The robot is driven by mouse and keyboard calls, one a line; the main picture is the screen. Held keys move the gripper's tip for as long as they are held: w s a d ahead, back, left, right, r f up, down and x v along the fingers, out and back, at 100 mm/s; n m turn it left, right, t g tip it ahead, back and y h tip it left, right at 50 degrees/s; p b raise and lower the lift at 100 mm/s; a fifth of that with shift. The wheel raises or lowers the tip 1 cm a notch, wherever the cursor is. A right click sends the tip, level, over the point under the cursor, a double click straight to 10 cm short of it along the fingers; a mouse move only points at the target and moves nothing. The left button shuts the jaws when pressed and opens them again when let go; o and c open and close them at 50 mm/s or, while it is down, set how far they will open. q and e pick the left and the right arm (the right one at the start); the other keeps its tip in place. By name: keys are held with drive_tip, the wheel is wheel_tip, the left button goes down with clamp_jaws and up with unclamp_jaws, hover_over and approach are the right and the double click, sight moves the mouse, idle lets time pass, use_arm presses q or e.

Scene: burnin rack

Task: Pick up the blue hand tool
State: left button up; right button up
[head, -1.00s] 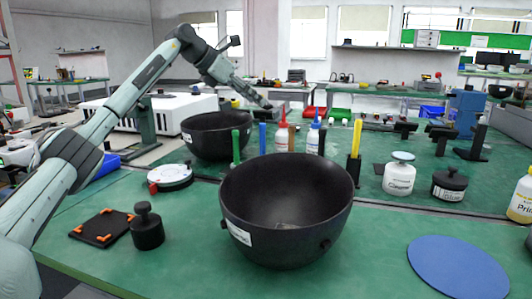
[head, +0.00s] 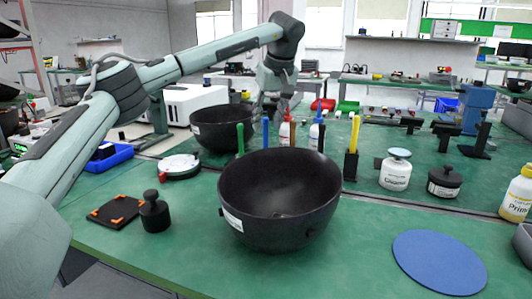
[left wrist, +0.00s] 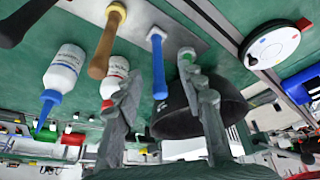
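The blue hand tool (head: 265,134) stands upright behind the large black bowl in the head view, between a green and a brown-handled tool. In the left wrist view the blue tool (left wrist: 159,68) shows between my spread fingers, with its flat end up in the picture. My left gripper (head: 268,114) points down just above and behind the row of tools. Its two fingers are apart in the left wrist view (left wrist: 160,72), and nothing is held. Whether a finger touches the tool cannot be told. My right gripper is not in view.
The large black bowl (head: 280,208) stands in front of the tools. The brown tool (left wrist: 106,42) and white bottles (left wrist: 65,68) are close beside. A second black bowl (head: 222,129) is left of the gripper. A blue disc (head: 440,262) lies front right.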

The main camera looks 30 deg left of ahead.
sight(267, 138)
use_arm(q)
drive_tip(key=shift+s+f, duration=0.1)
drive_tip(key=shift+f, duration=0.3)
drive_tip(key=x, duration=0.7)
drive_tip(key=shift+f, duration=0.2)
clamp_jaws()
